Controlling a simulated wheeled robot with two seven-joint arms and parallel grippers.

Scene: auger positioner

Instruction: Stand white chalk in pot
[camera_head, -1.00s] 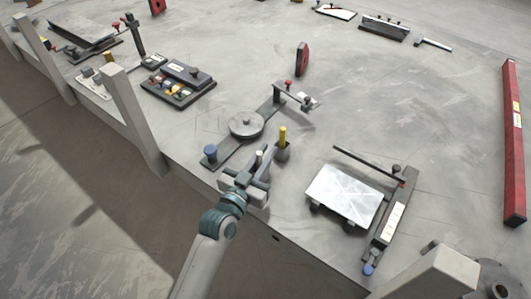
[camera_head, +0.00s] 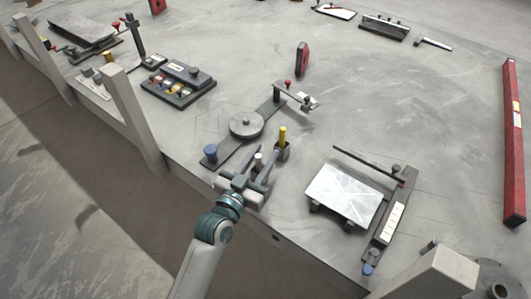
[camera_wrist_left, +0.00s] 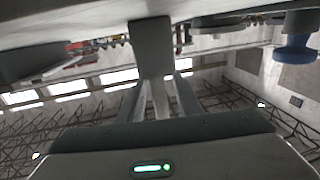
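The white chalk (camera_head: 258,159) stands upright between the fingers of my left gripper (camera_head: 259,158) near the table's front edge. The fingers are apart, with a gap on each side of the chalk. My right gripper is not in view.
A round disc (camera_head: 246,124) on a dark bar with a blue knob (camera_head: 210,151) lies behind the gripper. A white plate (camera_head: 343,193) on a stand is to the right. A box of coloured pieces (camera_head: 178,85) is at the back left.

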